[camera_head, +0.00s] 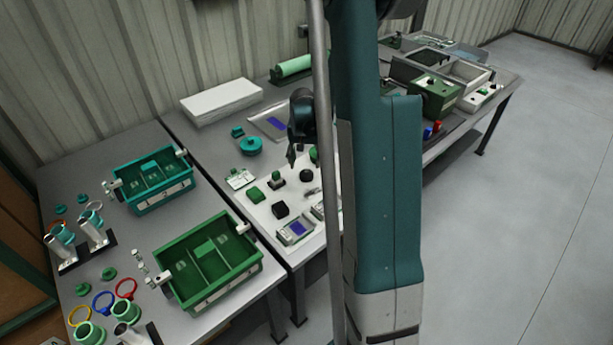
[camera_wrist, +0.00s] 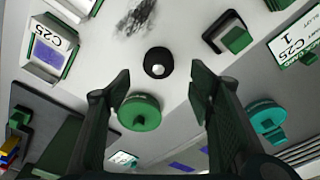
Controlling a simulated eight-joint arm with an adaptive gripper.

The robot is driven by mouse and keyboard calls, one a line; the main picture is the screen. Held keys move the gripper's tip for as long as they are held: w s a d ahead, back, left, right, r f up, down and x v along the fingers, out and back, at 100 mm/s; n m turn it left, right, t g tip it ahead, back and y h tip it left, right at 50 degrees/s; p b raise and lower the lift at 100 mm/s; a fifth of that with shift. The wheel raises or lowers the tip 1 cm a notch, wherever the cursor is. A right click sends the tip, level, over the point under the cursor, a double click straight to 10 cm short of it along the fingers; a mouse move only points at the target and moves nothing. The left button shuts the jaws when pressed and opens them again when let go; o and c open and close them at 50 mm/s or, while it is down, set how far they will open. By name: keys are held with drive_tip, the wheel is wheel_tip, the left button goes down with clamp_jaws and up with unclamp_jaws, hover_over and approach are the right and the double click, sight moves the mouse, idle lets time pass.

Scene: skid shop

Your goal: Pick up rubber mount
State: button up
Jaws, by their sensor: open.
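A round black rubber mount (camera_wrist: 158,62) with a bright metal stud on top stands on the white sheet in the wrist view, just beyond and between my fingertips. It looks like the black round piece (camera_head: 306,176) in the head view. My gripper (camera_wrist: 159,76) is open and empty, one finger to each side. In the head view my gripper (camera_head: 294,158) hangs above the white sheet, partly beside the pole. A green round knobbed piece (camera_wrist: 139,112) lies close to the mount, between the fingers and near the left one.
Black-and-green block (camera_wrist: 228,35), labelled C25 box (camera_wrist: 50,50) and teal knobbed piece (camera_wrist: 267,120) surround the mount. In the head view, a teal bin (camera_head: 150,203) and a green bin (camera_head: 250,272) stand on the left table. A white stack (camera_head: 222,101) lies at the back.

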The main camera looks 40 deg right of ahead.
sight(307, 171)
drive_tip(key=shift+w+d+f, duration=0.15)
drive_tip(key=shift+f, duration=1.05)
drive_tip(key=shift+f, duration=0.1)
drive_tip(key=shift+w+d+f+b, duration=0.15)
drive_tip(key=shift+f+b, duration=0.15)
drive_tip(key=shift+f, duration=0.5)
drive_tip(key=shift+d+f+b, duration=0.15)
drive_tip(key=shift+f+b, duration=0.2)
drive_tip(key=shift+f, duration=0.5)
drive_tip(key=shift+w+d+f+b, duration=0.15)
drive_tip(key=shift+f+b, duration=0.15)
drive_tip(key=shift+f, duration=0.5)
drive_tip(key=shift+s, duration=0.1)
drive_tip(key=c, duration=1.1)
